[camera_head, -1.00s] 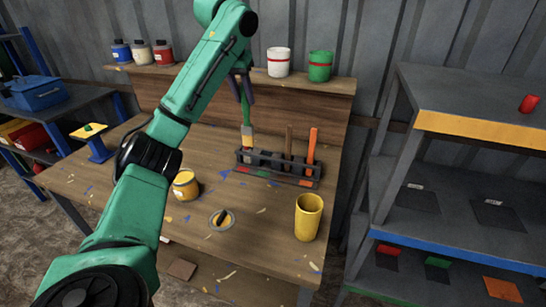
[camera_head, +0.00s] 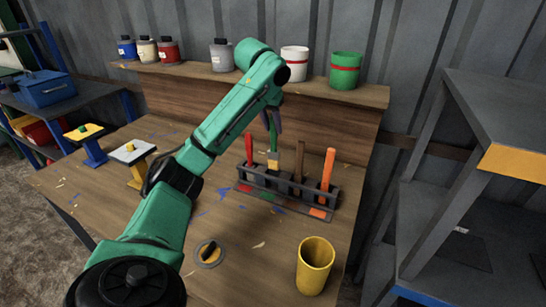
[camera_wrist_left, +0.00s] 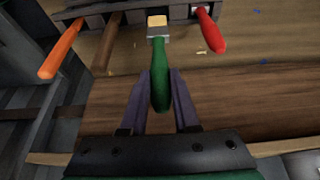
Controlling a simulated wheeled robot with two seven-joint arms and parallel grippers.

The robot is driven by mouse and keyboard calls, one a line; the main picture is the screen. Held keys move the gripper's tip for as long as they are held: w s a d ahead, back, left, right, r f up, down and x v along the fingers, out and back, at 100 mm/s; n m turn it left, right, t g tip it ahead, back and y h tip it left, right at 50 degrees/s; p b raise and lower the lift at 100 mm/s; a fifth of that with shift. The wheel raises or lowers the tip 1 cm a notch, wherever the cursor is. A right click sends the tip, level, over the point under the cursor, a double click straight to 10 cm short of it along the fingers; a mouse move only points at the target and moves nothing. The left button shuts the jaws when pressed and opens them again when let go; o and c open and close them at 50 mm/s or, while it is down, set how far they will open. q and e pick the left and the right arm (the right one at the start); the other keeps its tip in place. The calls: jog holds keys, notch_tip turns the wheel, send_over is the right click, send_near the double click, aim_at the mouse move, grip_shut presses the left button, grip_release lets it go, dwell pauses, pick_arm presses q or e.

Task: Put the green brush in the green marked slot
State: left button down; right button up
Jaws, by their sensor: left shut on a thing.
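The green brush (camera_head: 273,139) hangs bristles down in my left gripper (camera_head: 274,122), which is shut on its handle. In the left wrist view my left gripper (camera_wrist_left: 160,88) has a finger on each side of the green handle (camera_wrist_left: 161,62). The pale bristles (camera_wrist_left: 157,20) are at the dark rack (camera_wrist_left: 180,12). In the head view the brush is over the rack (camera_head: 286,188), between a red handle (camera_head: 249,149) and a brown handle (camera_head: 298,160). I cannot tell whether the bristle tip is inside a slot. A green mark (camera_head: 267,197) lies before the rack. My right gripper is out of view.
An orange handle (camera_head: 327,169) stands at the rack's right end. A yellow cup (camera_head: 314,266) and a round dial (camera_head: 208,254) are nearer on the table. Bottles and pots, including a green pot (camera_head: 346,70), line the back ledge. Grey shelves (camera_head: 500,130) stand at right.

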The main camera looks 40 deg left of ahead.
pick_arm(q)
notch_tip(320, 180, down, 8)
jog(key=shift+s+f+b, duration=0.1)
jog(key=shift+b, duration=0.35)
jog(key=c, duration=0.7)
grip_release()
jog(key=shift+o, duration=0.2)
send_near(272, 149)
jog(key=shift+p+v, duration=0.45)
jog(key=shift+v, duration=0.6)
jog(key=shift+d+f, duration=0.1)
